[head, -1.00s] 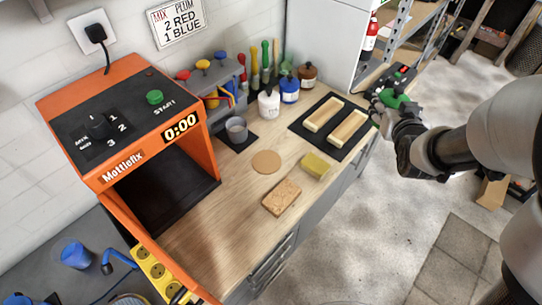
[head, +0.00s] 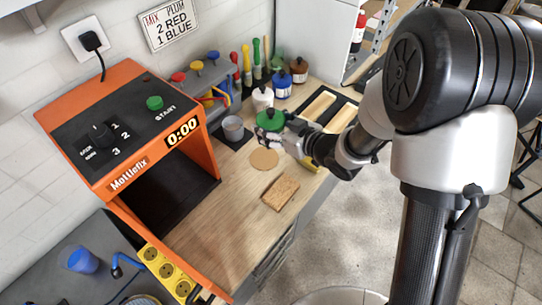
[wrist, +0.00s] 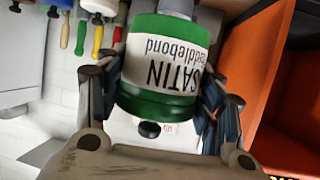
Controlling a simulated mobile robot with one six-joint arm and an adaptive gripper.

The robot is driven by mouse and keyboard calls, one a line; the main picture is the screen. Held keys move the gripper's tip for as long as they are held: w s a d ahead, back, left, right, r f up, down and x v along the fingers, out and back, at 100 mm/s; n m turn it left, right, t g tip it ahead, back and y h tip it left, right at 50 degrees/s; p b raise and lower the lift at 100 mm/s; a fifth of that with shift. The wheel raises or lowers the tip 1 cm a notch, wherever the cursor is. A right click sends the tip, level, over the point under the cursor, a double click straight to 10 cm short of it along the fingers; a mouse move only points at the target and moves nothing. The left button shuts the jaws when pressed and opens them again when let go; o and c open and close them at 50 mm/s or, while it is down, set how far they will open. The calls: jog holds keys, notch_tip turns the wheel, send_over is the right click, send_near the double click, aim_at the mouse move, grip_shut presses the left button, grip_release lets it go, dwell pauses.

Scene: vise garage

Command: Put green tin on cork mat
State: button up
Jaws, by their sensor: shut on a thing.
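The green tin (head: 270,120), with a white label and black lettering, is between the fingers of my gripper (head: 284,127). In the wrist view the tin (wrist: 157,95) fills the middle, with a finger pressed on each side; it appears upside down in that picture. In the head view the tin is over the workbench, just behind the round tan cork mat (head: 264,159), and looks held above the bench; its exact height is hard to tell. The mat lies flat and bare.
An orange machine (head: 125,130) stands left of the mat. A grey cup (head: 233,128), a white bottle (head: 262,98) and a blue bottle (head: 282,85) are behind. A brown speckled block (head: 280,193) lies in front. A black tray (head: 349,97) holds two wooden blocks.

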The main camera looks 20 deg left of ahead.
notch_tip(320, 180, down, 12)
jog(key=b, duration=0.3)
jog(key=shift+f, duration=0.15)
jog(key=shift+f+b, duration=0.15)
jog(key=shift+b, duration=0.2)
jog(key=o, duration=1.4)
jog(key=shift+d+r+p, duration=0.2)
jog(key=shift+r+p, duration=0.05)
jog(key=shift+p, duration=0.05)
jog(key=p+v, duration=0.2)
jog(key=v, duration=0.9)
jog(key=shift+s+d, duration=0.25)
jog(key=shift+r, duration=0.1)
